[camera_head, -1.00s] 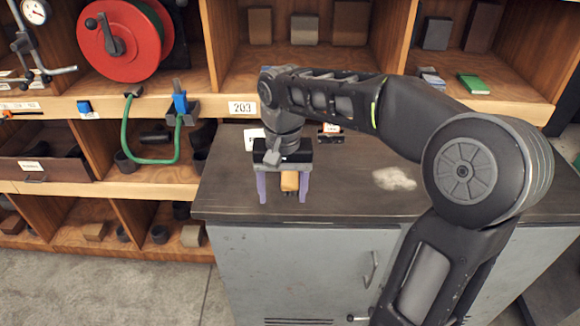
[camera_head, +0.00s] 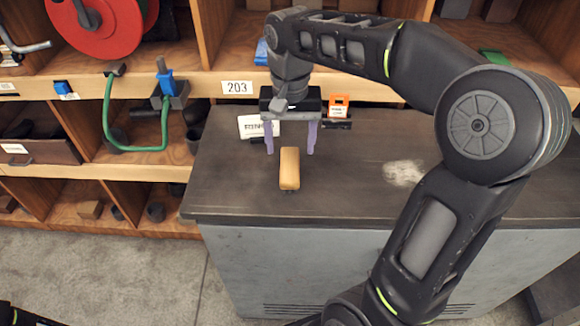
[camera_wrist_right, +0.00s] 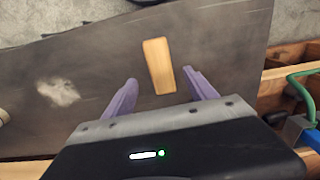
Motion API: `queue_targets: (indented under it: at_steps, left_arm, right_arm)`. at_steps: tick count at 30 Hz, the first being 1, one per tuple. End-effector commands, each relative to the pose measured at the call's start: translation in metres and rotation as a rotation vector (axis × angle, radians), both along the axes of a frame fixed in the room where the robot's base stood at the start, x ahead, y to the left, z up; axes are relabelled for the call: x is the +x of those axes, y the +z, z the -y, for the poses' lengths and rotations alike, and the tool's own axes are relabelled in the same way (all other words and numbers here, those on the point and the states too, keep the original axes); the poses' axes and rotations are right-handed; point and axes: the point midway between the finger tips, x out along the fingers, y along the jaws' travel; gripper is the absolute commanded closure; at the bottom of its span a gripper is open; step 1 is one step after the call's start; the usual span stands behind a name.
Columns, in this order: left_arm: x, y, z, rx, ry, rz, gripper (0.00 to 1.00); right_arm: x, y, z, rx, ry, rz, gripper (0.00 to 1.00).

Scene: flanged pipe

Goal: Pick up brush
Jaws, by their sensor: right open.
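The brush (camera_head: 289,168) shows as a tan wooden block with a dark underside, near the front of the dark worktop. In the right wrist view, the brush (camera_wrist_right: 159,66) lies past the fingertips, roughly in line with the gap between them. My right gripper (camera_head: 290,151) is open and empty, with its purple fingers pointing down. In the head view its fingertips are behind the brush and spread wider than it. The same gripper (camera_wrist_right: 160,85) frames the gap in the wrist view. My left gripper is out of view.
The dark worktop (camera_head: 350,190) has a pale patch (camera_head: 404,172) on its right side. A white label card (camera_head: 258,127) and an orange-labelled item (camera_head: 338,106) are behind the gripper. Wooden shelving with a red reel (camera_head: 103,22) and green hose (camera_head: 107,125) stands left.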

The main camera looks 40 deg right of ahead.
Motion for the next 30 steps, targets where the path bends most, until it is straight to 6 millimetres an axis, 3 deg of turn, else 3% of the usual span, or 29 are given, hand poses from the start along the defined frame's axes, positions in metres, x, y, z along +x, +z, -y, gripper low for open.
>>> queue_targets:
  at_steps: [6, 17, 30]
  left_arm:
    - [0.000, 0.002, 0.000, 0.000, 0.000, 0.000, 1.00]
    - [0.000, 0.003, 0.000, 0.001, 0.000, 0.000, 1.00]
    - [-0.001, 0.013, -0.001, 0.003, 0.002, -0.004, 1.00]
  right_arm:
    - [0.000, -0.021, 0.000, 0.000, 0.000, -0.002, 0.35]
    - [0.000, -0.025, 0.000, 0.000, 0.000, -0.001, 0.35]
    - [0.002, -0.074, 0.001, 0.000, 0.000, -0.002, 0.35]
